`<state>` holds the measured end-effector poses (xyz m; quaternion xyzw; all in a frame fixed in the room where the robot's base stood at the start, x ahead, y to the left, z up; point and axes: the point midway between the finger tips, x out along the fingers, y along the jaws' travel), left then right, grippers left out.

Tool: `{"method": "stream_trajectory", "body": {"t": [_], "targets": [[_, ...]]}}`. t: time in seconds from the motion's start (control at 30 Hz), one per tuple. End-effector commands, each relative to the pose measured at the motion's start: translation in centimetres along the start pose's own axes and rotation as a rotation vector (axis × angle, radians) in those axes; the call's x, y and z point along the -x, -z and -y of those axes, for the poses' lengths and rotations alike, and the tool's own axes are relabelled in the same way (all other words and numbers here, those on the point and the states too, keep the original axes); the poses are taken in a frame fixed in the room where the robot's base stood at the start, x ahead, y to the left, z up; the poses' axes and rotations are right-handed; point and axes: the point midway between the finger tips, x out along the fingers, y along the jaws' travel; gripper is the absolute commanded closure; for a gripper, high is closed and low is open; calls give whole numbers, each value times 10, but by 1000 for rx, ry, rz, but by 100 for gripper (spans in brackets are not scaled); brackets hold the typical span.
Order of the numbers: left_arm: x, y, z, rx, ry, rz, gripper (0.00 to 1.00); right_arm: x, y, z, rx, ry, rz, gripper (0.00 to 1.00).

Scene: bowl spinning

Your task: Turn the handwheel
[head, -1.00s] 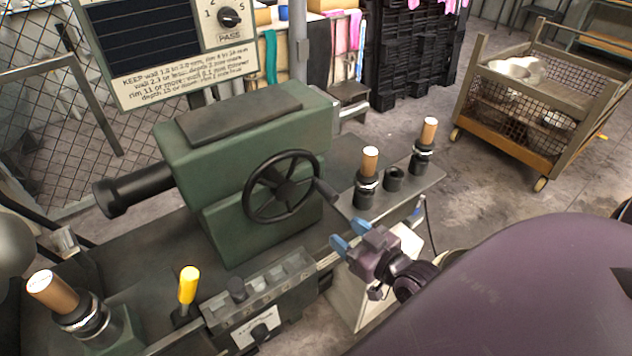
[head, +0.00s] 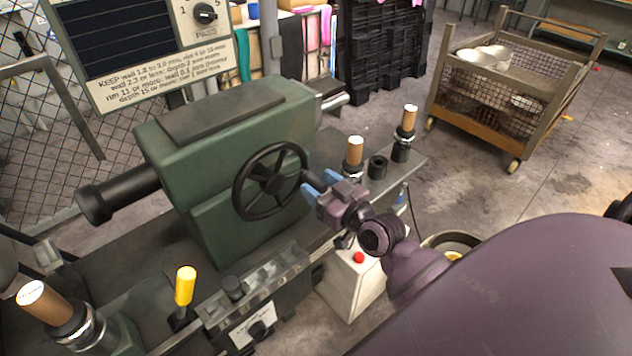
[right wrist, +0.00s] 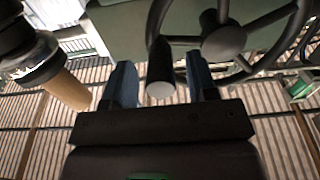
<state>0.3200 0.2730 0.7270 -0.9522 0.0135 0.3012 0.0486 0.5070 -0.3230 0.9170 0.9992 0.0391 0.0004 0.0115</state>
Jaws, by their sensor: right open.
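The handwheel (head: 270,181) is a black spoked wheel on the front of the green lathe headstock (head: 225,140). Its dark crank handle (head: 309,180) sticks out from the rim at the right. My right gripper (head: 317,188), with blue fingers, is open at the handle. In the right wrist view the handle (right wrist: 161,75) lies between the open right gripper's (right wrist: 162,90) two fingers, with gaps on both sides. The wheel's hub and spokes (right wrist: 223,42) show just beyond. My left gripper is not in view.
Wooden-topped tools (head: 354,153) stand on the shelf right of the wheel; one (right wrist: 65,88) is left of my fingers in the wrist view. A yellow-handled lever (head: 185,287) stands in front. A white box with a red button (head: 358,258) is below my gripper. A mesh cart (head: 510,95) stands at the back right.

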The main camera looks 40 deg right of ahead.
Motion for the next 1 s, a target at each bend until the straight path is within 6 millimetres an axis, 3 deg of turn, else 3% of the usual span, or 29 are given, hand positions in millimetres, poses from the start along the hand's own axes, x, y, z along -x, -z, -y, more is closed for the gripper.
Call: {"method": "stream_trajectory", "body": {"t": [0.2, 0.5, 0.83, 1.0], "targets": [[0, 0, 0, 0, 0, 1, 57, -13, 0, 0, -1, 0, 0, 47], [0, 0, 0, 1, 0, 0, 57, -14, 0, 0, -1, 0, 1, 47], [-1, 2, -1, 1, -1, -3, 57, -14, 0, 0, 0, 0, 1, 98], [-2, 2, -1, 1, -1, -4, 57, -14, 0, 0, 0, 0, 1, 100]]}}
